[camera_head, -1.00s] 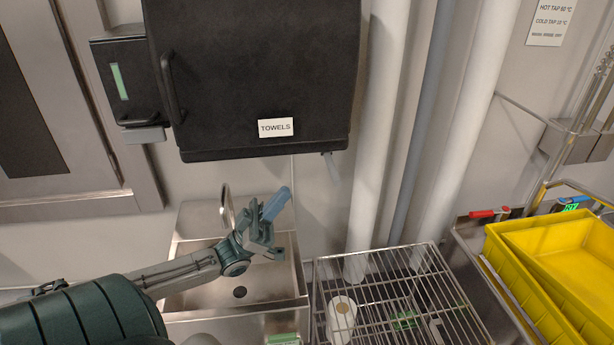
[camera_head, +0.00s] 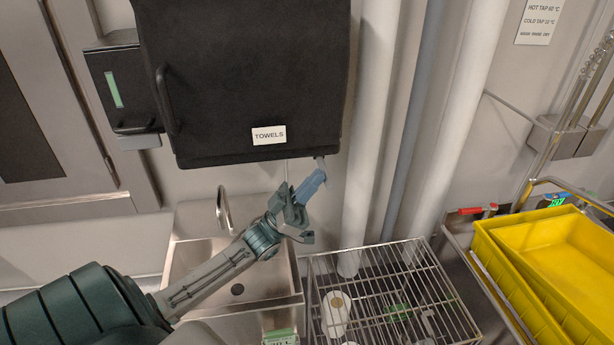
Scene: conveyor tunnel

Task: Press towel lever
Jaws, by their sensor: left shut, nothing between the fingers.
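A black towel dispenser (camera_head: 240,75) with a "TOWELS" label (camera_head: 269,135) hangs on the wall at the top. Its small grey lever (camera_head: 320,163) hangs under the right end of its lower edge, partly hidden by my gripper. My left gripper (camera_head: 318,179) is shut and empty, with its blue fingertips just below the lever. I cannot tell whether the fingertips touch the lever. My right gripper is not in view.
A steel sink (camera_head: 205,255) with a tap (camera_head: 224,208) is below the dispenser. A wire rack (camera_head: 385,262) holding a white roll (camera_head: 336,313) stands to its right. White pipes (camera_head: 372,130) run up the wall. Yellow crates (camera_head: 550,255) are at the right.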

